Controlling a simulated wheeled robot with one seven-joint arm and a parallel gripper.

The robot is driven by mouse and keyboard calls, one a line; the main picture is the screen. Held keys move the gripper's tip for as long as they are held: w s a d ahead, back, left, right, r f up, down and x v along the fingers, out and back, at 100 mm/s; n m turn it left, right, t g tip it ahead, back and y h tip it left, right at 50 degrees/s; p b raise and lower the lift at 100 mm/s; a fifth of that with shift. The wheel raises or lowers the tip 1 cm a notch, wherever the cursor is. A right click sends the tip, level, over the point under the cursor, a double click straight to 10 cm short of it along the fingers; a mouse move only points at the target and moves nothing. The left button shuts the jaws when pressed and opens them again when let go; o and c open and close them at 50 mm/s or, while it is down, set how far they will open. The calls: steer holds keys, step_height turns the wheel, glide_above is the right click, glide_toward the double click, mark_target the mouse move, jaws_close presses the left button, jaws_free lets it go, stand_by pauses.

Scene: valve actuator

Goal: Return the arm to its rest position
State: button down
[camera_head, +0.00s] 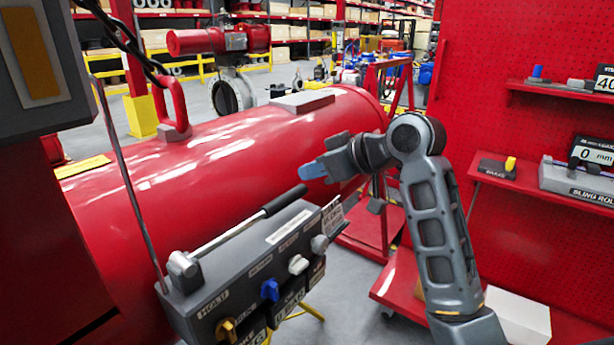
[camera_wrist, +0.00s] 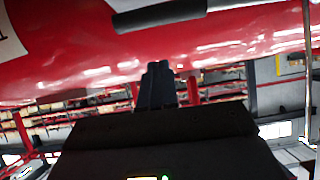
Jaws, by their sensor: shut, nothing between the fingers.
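My arm rises at the right of the head view, bends at its top joint and reaches left. My gripper (camera_head: 313,171) has blue fingertips and is in front of the right part of a large red cylinder (camera_head: 270,135). The fingers are together with nothing between them. In the wrist view my gripper (camera_wrist: 157,72) shows as a dark, closed pair of fingers, with the red cylinder (camera_wrist: 215,48) across the picture behind it. I cannot tell the exact gap between the fingers and the cylinder.
A grey control box (camera_head: 255,275) with a lever (camera_head: 240,225) and several coloured knobs stands left of my arm. A red pegboard wall with shelves (camera_head: 545,185) is at the right. A red cart base (camera_head: 375,225) is behind my arm. Grey floor shows between box and arm.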

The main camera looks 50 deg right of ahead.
steer(key=v, duration=0.7)
steer(key=shift+b, duration=0.4)
steer(key=w+a+f+m+t, duration=0.2)
steer(key=a+f+m, duration=0.1)
steer(key=a+f, duration=0.6)
steer(key=s+a+f+m+h, duration=0.2)
steer(key=s+a+f, duration=0.5)
steer(key=a+f, duration=0.1)
steer(key=s+a+n, duration=0.2)
steer(key=s+a, duration=0.1)
steer(key=s, duration=0.9)
steer(key=s+a+n+y, duration=0.1)
steer(key=s+a+n, duration=0.1)
steer(key=s, duration=0.9)
steer(key=shift+s+a+f+n+t, duration=0.35)
steer(key=shift+a+f+n+t, duration=0.1)
steer(key=shift+a, duration=0.4)
